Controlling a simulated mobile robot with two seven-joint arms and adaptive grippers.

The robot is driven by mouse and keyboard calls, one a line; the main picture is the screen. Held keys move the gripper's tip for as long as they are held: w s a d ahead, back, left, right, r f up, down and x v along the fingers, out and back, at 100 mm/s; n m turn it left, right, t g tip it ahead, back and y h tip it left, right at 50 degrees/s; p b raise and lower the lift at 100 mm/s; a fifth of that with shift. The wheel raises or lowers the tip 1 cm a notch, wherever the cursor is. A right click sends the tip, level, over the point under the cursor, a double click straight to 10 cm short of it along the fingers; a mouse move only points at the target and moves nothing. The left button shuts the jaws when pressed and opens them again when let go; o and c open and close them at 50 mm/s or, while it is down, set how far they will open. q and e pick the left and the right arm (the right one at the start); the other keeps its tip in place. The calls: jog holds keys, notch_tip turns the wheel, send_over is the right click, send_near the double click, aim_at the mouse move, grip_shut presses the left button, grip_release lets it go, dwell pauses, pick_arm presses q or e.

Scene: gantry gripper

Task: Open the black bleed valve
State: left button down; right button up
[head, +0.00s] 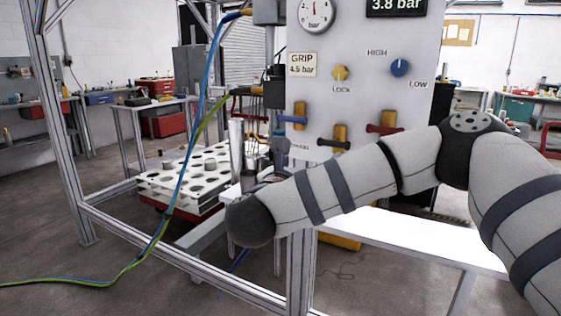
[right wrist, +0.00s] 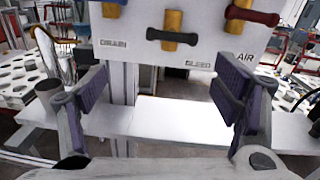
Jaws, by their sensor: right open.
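The black bleed valve (head: 333,143) is on the lower part of the grey panel (head: 360,85), with its handle lying crosswise over a yellow body. In the right wrist view, the black handle (right wrist: 173,37) is nearly level, above the "BLEED" label. My right gripper (right wrist: 162,88) is open and empty, with its two dark pads wide apart. The handle appears above the gap between the fingers, apart from both. In the head view, my right arm crosses in front below the panel, and the gripper is mostly hidden. My left gripper is not in view.
A blue-handled valve (head: 299,116) is left of the black one and a red-handled valve (head: 385,128) is right. A yellow lock knob (head: 341,73) and a blue knob (head: 399,67) sit higher. A white bench (head: 400,232) and a perforated rack (head: 180,181) stand below.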

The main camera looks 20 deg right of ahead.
jog(key=m+g+b, duration=0.1)
jog(key=m, duration=0.1)
send_near(333, 144)
jog(key=w+d+f, duration=0.1)
jog(key=w+d, duration=0.1)
jog(key=shift+h, duration=0.3)
jog(key=x, duration=0.8)
jog(key=shift+w+r, duration=0.1)
jog(key=shift+r, duration=0.2)
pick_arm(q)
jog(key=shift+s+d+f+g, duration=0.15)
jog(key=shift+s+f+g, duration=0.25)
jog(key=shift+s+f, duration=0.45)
pick_arm(e)
jog(key=c, duration=0.9)
